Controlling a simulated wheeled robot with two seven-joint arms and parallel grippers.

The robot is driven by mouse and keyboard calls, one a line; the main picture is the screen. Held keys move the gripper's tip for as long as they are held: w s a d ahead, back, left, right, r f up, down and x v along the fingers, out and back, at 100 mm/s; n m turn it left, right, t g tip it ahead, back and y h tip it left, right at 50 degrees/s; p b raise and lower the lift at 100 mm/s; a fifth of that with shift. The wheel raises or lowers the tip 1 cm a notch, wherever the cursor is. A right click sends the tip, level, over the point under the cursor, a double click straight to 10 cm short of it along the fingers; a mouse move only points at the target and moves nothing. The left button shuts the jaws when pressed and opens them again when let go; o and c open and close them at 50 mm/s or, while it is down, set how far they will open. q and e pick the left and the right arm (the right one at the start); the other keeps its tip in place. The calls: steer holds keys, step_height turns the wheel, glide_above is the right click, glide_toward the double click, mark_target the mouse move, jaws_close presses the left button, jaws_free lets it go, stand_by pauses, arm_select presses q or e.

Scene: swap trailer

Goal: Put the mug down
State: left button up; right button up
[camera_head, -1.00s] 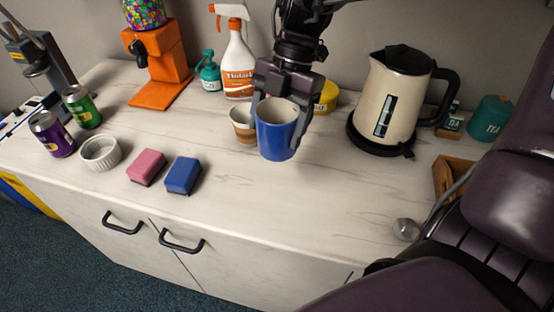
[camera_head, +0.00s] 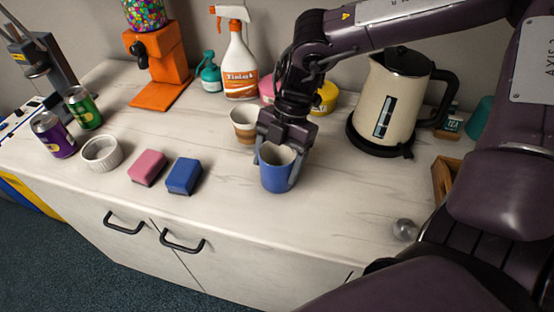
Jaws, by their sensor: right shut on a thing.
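A blue mug (camera_head: 278,178) with a pale inside is upright at the middle of the white counter (camera_head: 340,220). My right gripper (camera_head: 279,168) comes down from above and is shut on the mug, with a finger on either side of it. The mug's base is at or very close to the counter top; I cannot tell whether it touches. My left gripper is not in view.
A paper cup (camera_head: 244,125) stands just behind and left of the mug. A blue sponge (camera_head: 184,176) and a pink sponge (camera_head: 147,167) lie to the left. A cream kettle (camera_head: 389,100) stands at the back right. The counter front of the mug is clear.

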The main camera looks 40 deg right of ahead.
steer(key=o, duration=1.2)
steer(key=shift+c, duration=0.2)
steer(key=shift+r, duration=0.2)
steer(key=v, duration=1.1)
steer(key=shift+r+b, duration=0.3)
steer(key=shift+r, duration=0.05)
steer(key=shift+w+d, duration=0.1)
steer(key=shift+d, duration=0.05)
